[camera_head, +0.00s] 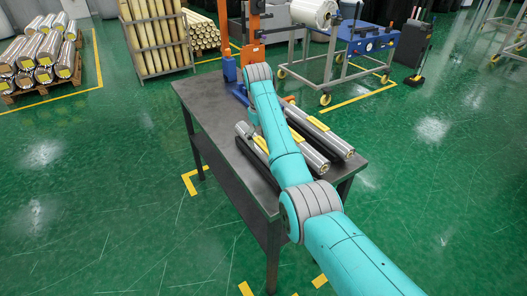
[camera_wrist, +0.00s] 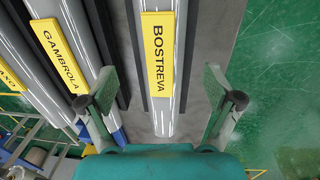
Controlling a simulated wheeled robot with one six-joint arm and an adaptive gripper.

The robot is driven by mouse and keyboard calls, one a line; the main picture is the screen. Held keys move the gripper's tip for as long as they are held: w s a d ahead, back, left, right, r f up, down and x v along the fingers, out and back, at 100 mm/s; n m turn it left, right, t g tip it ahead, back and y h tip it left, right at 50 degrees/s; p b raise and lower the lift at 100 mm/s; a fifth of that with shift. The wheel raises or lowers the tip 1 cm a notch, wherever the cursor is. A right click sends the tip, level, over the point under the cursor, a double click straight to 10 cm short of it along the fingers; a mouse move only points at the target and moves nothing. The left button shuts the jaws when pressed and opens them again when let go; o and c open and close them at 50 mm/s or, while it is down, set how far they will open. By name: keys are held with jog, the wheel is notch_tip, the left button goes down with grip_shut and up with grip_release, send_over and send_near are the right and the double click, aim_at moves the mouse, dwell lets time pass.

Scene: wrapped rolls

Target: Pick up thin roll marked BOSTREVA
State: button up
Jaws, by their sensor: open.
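The thin roll marked BOSTREVA (camera_wrist: 160,110) is silvery with a yellow label, lying lengthwise in the wrist view, its near end toward my gripper (camera_wrist: 160,99). My gripper is open and empty, one finger on each side of the roll and apart from it in the picture. The height of the fingers above the table cannot be told. In the head view the leftmost roll on the table (camera_head: 243,129) appears to be this one, partly covered by my arm. My gripper is hidden there.
A thicker roll marked GAMBROLA (camera_wrist: 90,35) lies left in the wrist view, with another partly visible label beyond it. Dark strips flank the rolls. The dark table (camera_head: 205,100) has bare room at its left end. Carts and other rolls stand behind.

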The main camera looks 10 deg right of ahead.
aim_at(261, 150)
jog(key=shift+w+d+f, duration=0.1)
jog(key=shift+w+f, duration=0.05)
jog(key=shift+f, duration=2.45)
jog(key=c, duration=1.4)
grip_shut()
jog(key=shift+r, duration=0.15)
